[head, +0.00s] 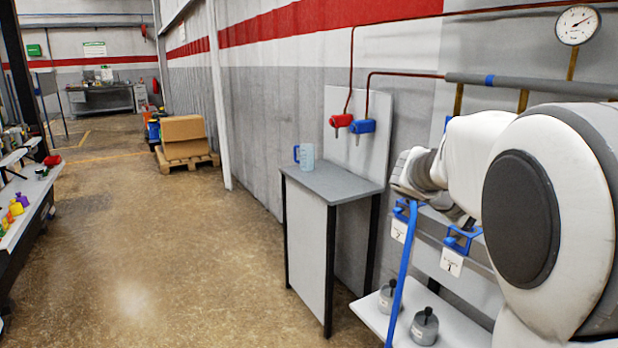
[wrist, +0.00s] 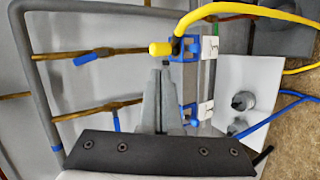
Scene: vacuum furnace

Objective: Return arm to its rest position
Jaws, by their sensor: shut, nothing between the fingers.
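My gripper (wrist: 161,72) shows in the wrist view with its grey fingers together and nothing between them. Its tips are just below a yellow connector (wrist: 161,48) on the end of a yellow hose (wrist: 215,9); I cannot tell whether they touch. Beside the tips is a blue bracket (wrist: 190,48) with a white tag. In the head view my white and grey arm is bent at the right, in front of the wall fixtures, and the fingertips cannot be made out.
A grey-topped stand (head: 333,182) holds a blue-handled jug (head: 305,156). Red (head: 341,121) and blue (head: 363,126) fittings hang above. Blue brackets (head: 463,240), a blue hose (head: 403,270) and a white shelf (head: 375,313) with canisters (head: 424,327) lie near my arm. The floor left is mostly clear.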

